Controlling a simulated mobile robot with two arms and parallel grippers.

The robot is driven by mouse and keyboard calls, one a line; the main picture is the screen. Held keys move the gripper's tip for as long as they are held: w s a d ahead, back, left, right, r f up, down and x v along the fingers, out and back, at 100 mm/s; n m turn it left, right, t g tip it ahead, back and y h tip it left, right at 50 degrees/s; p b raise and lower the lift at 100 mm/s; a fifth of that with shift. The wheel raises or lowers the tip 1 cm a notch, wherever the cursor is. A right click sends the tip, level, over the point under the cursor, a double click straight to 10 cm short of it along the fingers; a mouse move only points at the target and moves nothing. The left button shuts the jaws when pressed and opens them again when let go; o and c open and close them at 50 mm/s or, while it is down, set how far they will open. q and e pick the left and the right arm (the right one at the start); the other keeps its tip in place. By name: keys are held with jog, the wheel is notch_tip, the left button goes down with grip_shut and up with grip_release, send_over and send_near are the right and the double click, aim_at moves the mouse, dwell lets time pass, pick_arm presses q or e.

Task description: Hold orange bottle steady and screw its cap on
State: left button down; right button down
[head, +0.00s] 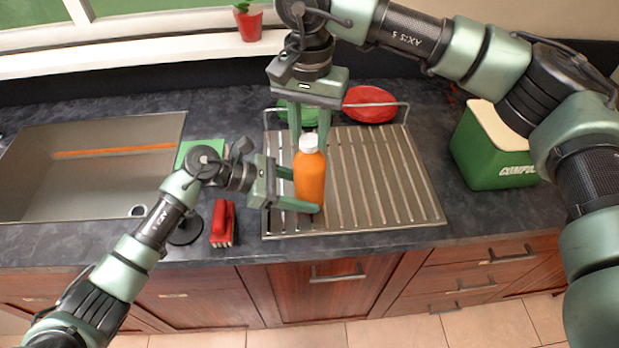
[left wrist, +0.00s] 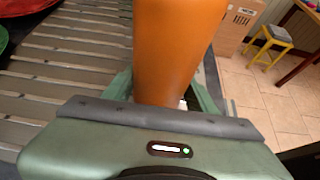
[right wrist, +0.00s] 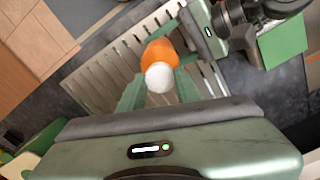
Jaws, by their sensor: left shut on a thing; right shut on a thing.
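An orange bottle (head: 310,178) with a white cap (head: 308,142) stands upright on the left part of the metal drainboard (head: 385,190). My left gripper (head: 302,190) comes in from the left and is shut on the bottle's lower body; the orange body (left wrist: 178,45) fills the middle of the left wrist view. My right gripper (head: 309,130) points down from above and is shut on the white cap, one finger on each side. In the right wrist view the cap (right wrist: 159,77) sits between the fingers, with the orange body (right wrist: 160,52) beyond it.
A sink (head: 85,165) lies at the left. A red-handled brush (head: 223,222) and a green sponge-like item (head: 200,147) lie between sink and drainboard. A red plate (head: 370,104) stands in the rack behind. A green compost bin (head: 488,150) stands at the right.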

jog(key=m, duration=0.4)
jog(key=shift+m, duration=0.3)
jog(key=m, duration=0.4)
jog(key=shift+m, duration=0.3)
jog(key=c, duration=1.1)
grip_release()
jog(key=shift+r, duration=0.1)
jog(key=shift+r, duration=2.4)
